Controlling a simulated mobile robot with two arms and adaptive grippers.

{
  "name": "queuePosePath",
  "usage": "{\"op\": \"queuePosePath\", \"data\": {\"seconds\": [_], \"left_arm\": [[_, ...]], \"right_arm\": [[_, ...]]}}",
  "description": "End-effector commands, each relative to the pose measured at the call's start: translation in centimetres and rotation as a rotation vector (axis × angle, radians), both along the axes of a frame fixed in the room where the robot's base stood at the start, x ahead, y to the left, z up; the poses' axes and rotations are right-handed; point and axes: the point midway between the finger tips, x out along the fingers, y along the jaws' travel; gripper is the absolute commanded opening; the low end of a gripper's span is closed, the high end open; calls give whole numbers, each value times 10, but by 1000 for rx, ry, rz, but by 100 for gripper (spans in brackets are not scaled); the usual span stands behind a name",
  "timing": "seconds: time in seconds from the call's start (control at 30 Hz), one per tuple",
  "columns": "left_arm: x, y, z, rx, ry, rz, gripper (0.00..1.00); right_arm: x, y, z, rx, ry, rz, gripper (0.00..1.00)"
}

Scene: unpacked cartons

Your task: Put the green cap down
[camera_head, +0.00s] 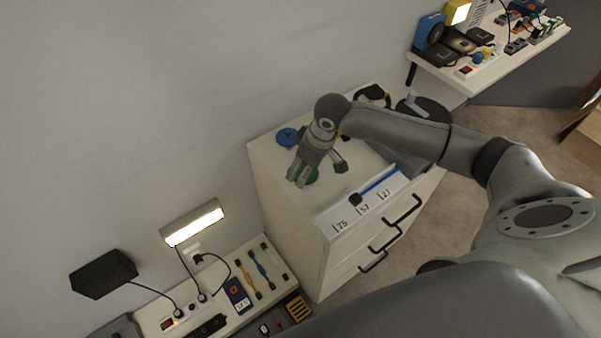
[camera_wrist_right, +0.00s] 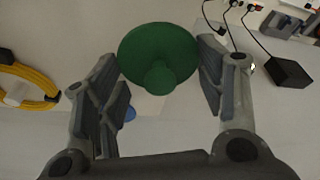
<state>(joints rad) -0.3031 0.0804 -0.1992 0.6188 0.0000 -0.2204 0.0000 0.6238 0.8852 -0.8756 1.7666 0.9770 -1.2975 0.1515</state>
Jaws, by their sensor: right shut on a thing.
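The green cap (camera_head: 312,177) shows partly behind the fingers of my right gripper (camera_head: 301,178), over the top of the white drawer cabinet (camera_head: 280,185). In the right wrist view the round green cap (camera_wrist_right: 158,50), with a knob on its near side, is between the two fingers of the right gripper (camera_wrist_right: 158,82). The gripper is shut on it. I cannot tell whether the cap touches the cabinet top. My left gripper is not in view.
A blue round cap (camera_head: 287,137) lies on the cabinet top near its back left. A lower shelf (camera_head: 245,245) with cables stands left.

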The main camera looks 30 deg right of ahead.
Motion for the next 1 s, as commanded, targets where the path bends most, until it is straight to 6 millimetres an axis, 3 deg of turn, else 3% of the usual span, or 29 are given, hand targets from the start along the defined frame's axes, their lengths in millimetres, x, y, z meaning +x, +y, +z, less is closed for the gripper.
{"op": "queuePosePath", "data": {"seconds": [0.33, 0.53, 0.93, 0.97, 1.0], "left_arm": [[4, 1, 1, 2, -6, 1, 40], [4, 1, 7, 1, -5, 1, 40], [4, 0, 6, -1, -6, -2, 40], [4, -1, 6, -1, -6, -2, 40], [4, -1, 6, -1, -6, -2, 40]], "right_arm": [[20, 4, -24, 1, 0, 0, 49], [18, 3, -50, -1, 1, 0, 49], [18, 3, -56, 0, 0, 0, 49], [18, 3, -55, 0, 0, 1, 67], [18, 3, -55, 0, 0, 1, 72]]}}
